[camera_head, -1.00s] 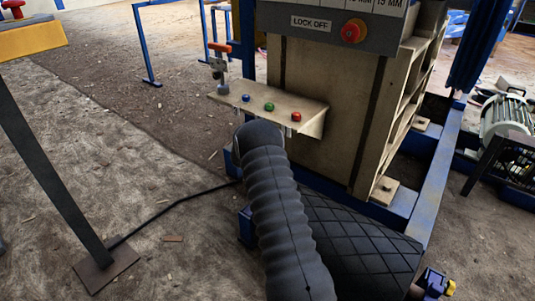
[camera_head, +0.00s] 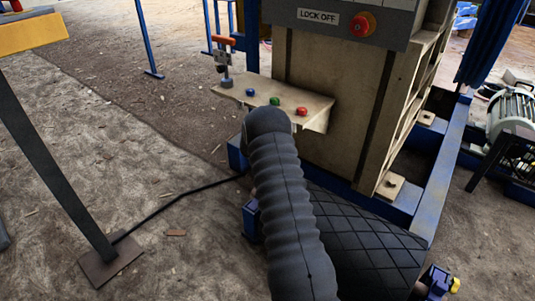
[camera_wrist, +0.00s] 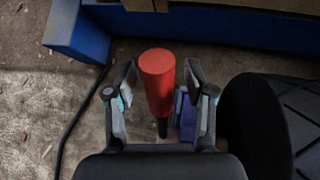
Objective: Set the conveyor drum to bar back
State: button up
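The conveyor drum (camera_head: 365,240) is black with a diamond-pattern surface and sits low in front of the crusher in the head view. Its curved edge also shows at the right of the wrist view (camera_wrist: 290,115). A bar with a red grip (camera_wrist: 157,80) and a dark lower rod stands in the middle of the wrist view. My gripper (camera_wrist: 160,77) is open, with one finger on each side of the red grip. Narrow gaps show between the fingers and the grip. In the head view my gripper and the bar are hidden behind my arm.
A shelf (camera_head: 310,104) with blue, green and red buttons and an orange-handled clamp (camera_head: 222,55) are beyond my arm. A LOCK OFF panel (camera_head: 385,26) with a red knob is above. A blue frame (camera_head: 445,170) runs at right. Open ground lies left, crossed by a black cable (camera_head: 185,196).

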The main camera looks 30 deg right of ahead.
jog(key=shift+r, duration=0.1)
jog(key=shift+s+a+r, duration=0.1)
jog(key=shift+a+r, duration=0.15)
jog(key=v, duration=1.1)
jog(key=shift+s, duration=0.2)
